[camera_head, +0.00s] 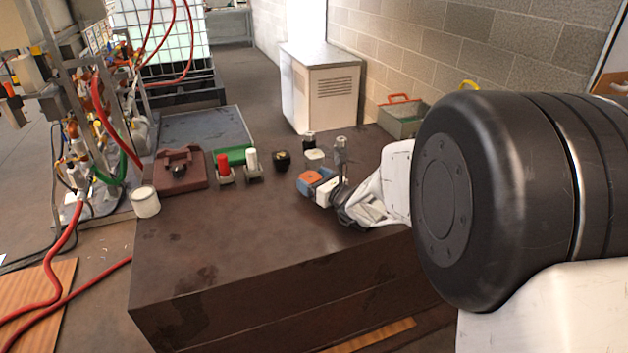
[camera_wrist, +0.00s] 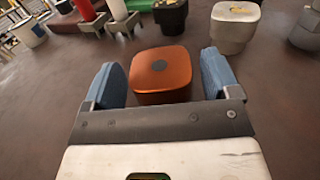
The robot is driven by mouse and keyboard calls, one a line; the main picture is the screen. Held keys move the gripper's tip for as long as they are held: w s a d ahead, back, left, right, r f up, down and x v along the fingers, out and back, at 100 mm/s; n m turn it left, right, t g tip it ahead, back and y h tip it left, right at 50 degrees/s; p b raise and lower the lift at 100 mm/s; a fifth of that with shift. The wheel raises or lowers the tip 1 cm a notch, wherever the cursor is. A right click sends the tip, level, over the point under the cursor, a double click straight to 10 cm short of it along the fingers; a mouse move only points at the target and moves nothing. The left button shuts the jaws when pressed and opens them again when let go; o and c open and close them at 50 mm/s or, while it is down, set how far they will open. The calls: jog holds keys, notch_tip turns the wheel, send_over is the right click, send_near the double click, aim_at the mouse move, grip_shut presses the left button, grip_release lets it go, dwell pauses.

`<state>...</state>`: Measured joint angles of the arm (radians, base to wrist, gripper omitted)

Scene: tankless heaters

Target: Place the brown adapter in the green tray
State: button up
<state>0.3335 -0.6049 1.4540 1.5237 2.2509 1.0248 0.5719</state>
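The brown adapter is an orange-brown block with rounded corners and a grey dot on top; it shows in the wrist view (camera_wrist: 161,72) and in the head view (camera_head: 311,177) on the brown table. My gripper (camera_wrist: 163,80) has blue fingers, one on each side of the adapter, with narrow gaps visible between fingers and block. It is open. In the head view my gripper (camera_head: 315,181) is low over the table and partly covers the adapter. The green tray (camera_head: 233,155) lies farther back to the left, partly hidden behind red and white-topped items; a green edge shows in the wrist view (camera_wrist: 91,24).
A black item (camera_head: 282,160) and a whitish block (camera_head: 315,157) stand just beyond the adapter. A red-capped item (camera_head: 223,167) and white-capped item (camera_head: 252,165) stand before the tray. A dark red container (camera_head: 181,170) and white cup (camera_head: 145,202) are left. The table front is clear.

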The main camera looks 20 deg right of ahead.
jog(key=shift+r, duration=0.1)
dwell(0.3)
jog(key=shift+s, duration=0.1)
jog(key=v, duration=1.1)
jog(key=shift+s+d, duration=0.25)
jog(key=shift+s, duration=0.05)
dwell(0.3)
